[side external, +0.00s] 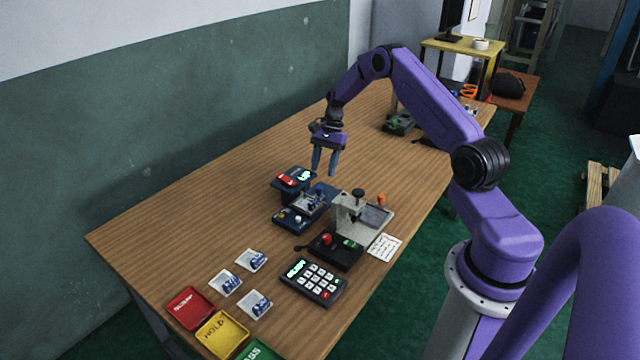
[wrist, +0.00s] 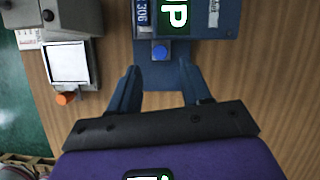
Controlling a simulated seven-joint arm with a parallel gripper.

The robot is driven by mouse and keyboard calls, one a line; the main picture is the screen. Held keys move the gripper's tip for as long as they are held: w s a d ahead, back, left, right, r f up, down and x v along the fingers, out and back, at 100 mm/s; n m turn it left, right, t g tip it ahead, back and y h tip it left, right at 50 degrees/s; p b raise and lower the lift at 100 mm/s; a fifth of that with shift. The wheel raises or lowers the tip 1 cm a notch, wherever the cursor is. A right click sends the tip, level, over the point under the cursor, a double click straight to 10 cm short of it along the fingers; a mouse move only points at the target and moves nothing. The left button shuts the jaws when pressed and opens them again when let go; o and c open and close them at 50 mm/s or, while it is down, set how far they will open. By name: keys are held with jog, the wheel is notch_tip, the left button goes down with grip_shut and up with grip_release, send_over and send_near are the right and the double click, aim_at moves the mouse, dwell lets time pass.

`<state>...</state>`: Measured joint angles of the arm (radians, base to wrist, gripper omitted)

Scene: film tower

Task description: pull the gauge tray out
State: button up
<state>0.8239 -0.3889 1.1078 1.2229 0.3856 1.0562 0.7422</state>
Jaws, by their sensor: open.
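The grey gauge (side external: 347,214) stands right of the dark blue machine, with a black knob on top. Its tray (side external: 376,215) looks like a flat plate at its right side, with an orange knob (side external: 381,199) at the far end. In the wrist view the tray (wrist: 67,64) is a pale square in a dark frame at upper left, with the orange knob (wrist: 66,98) below it. My gripper (side external: 324,174) is open and empty, pointing down above the table beyond the blue machine. In the wrist view my gripper (wrist: 161,70) is right of the tray, apart from it.
The blue machine (side external: 290,188) has a lit "UP" display; its blue button (wrist: 160,52) shows between my fingers.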

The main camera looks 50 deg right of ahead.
aim_at(319, 187)
jog(key=x, duration=0.6)
jog(key=shift+a, duration=0.1)
jog(key=shift+r, duration=0.1)
grip_shut()
